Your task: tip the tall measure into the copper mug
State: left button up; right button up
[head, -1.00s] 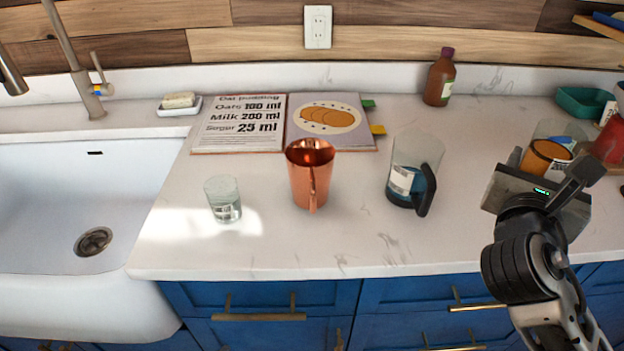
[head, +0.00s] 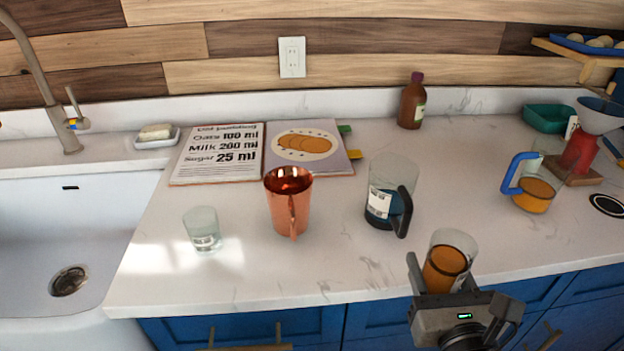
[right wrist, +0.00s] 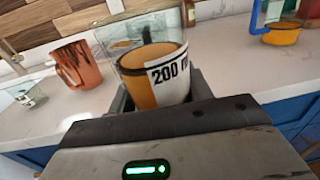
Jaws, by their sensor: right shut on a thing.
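The tall measure (head: 451,246) is a clear glass with orange contents in its lower part. In the right wrist view the glass (right wrist: 155,75) carries a white label reading "200 m", cut off at the edge. My right gripper (head: 443,281) is shut on it and holds it nearly upright at the counter's front edge. The copper mug (head: 289,205) stands upright on the counter, left of my right gripper and apart from it. It also shows in the right wrist view (right wrist: 75,67), left of the held glass. My left gripper is not in view.
A clear jug (head: 386,200) with black handle and blue contents stands between mug and held glass. A small glass (head: 203,230) stands left of the mug. An open recipe book (head: 217,155) lies behind. A blue-handled jug (head: 534,190) stands at right. The sink (head: 110,220) is left.

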aim_at(287, 189)
jog(key=k, duration=1)
jog(key=u, duration=1.3)
jog(key=i, duration=1)
jog(key=z, duration=1.2)
